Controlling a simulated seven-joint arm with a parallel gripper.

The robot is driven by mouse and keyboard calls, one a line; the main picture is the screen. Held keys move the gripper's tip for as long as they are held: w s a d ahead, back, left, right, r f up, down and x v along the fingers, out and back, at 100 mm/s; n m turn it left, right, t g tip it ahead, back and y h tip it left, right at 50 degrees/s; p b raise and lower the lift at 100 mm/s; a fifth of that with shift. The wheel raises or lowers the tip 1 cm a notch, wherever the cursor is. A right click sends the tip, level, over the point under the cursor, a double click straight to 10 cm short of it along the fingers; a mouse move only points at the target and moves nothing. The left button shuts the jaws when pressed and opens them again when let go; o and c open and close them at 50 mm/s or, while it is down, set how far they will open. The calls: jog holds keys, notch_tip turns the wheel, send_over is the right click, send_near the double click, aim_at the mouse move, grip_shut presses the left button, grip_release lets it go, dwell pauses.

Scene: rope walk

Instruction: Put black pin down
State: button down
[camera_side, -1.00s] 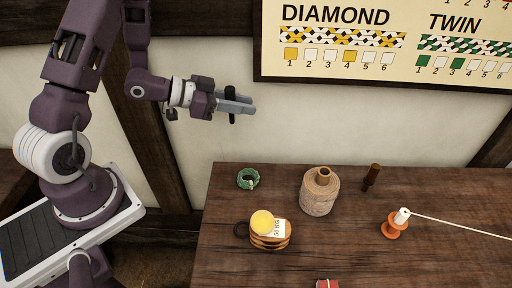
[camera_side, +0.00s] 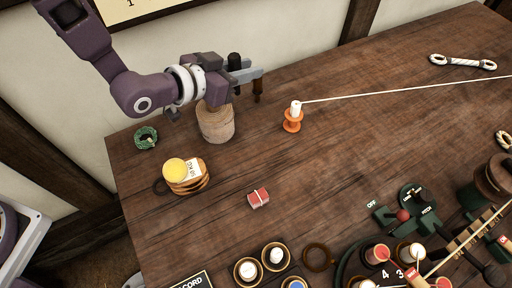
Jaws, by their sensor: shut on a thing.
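My gripper (camera_side: 246,74) is shut on the black pin (camera_side: 234,62), which stands upright between the fingers. In the picture the gripper overlaps the top of the twine spool (camera_side: 215,124) at the back of the table (camera_side: 330,130).
An orange spool (camera_side: 292,122) carries a white cord running right. Cups and a cord machine (camera_side: 380,255) fill the front right.

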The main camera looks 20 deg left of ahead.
jog(key=s+d+f+n+y, duration=0.1)
jog(key=s+d+f, duration=0.1)
jog(key=s+d, duration=0.25)
jog(key=shift+n+t+y, duration=0.3)
jog(key=shift+t+y, duration=0.1)
jog(key=f, duration=0.6)
jog(key=w+f, duration=0.1)
jog(key=f, duration=0.2)
jog(key=shift+d+f, duration=0.35)
jog(key=shift+f, duration=0.05)
jog(key=shift+f, duration=0.15)
jog(key=shift+s+f, duration=0.1)
jog(key=shift+f, duration=0.3)
jog(key=c, duration=1.2)
grip_release()
jog(key=shift+a+f, duration=0.1)
jog(key=shift+f, duration=0.1)
jog(key=shift+c, duration=0.2)
